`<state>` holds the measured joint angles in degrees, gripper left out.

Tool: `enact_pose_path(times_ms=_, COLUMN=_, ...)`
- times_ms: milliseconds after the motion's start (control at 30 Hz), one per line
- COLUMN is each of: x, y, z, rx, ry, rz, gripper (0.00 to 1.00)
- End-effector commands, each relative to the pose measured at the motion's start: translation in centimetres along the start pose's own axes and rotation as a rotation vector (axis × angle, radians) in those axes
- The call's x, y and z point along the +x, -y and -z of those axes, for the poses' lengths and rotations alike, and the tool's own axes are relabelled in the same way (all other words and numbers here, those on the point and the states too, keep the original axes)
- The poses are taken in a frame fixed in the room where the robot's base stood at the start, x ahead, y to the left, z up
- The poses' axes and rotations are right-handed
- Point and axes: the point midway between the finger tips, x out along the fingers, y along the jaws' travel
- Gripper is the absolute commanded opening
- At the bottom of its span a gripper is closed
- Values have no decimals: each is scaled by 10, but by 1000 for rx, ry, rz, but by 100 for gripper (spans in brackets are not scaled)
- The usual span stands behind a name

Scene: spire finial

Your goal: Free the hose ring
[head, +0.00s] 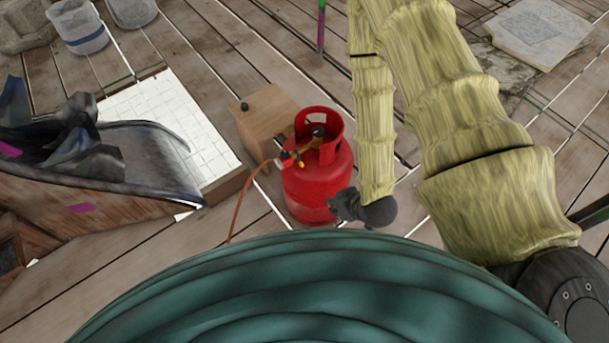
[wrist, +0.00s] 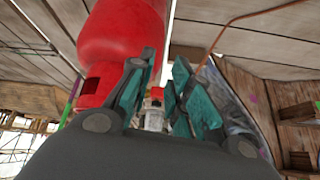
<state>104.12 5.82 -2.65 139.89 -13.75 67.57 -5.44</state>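A red gas cylinder (head: 318,183) stands on the plank floor, its collar open at the top. An orange hose (head: 238,200) leaves a brass and red regulator fitting (head: 290,158) at the collar's left side. I cannot make out a separate hose ring. My gripper (head: 336,204) is low at the cylinder's right side in the head view; contact is unclear. In the wrist view, the fingers (wrist: 158,95) stand apart, with a small silver and red fitting (wrist: 154,97) visible in the gap, seemingly beyond the tips. The cylinder (wrist: 120,40) fills the upper left there, and the hose (wrist: 235,20) runs at upper right.
A small wooden box (head: 265,118) stands behind the cylinder's left. A white tiled slab (head: 190,115) and a dark metal sheet piece (head: 130,155) lie left. A green rounded surface (head: 310,290) fills the front. Bare planks (head: 220,50) show behind.

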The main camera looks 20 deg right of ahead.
Motion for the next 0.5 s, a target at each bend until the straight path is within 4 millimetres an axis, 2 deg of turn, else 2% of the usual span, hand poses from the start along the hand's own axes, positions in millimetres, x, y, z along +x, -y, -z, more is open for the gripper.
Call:
enact_pose_path(times_ms=33, x=20, y=-2, z=-4, rx=-9, ry=-32, rz=6, gripper=20)
enact_pose_path(times_ms=100, x=32, y=-4, z=0, rx=-21, ry=-81, rz=13, gripper=20)
enact_pose_path(times_ms=500, x=93, y=-12, z=19, rx=-82, ry=-353, rz=59, gripper=20)
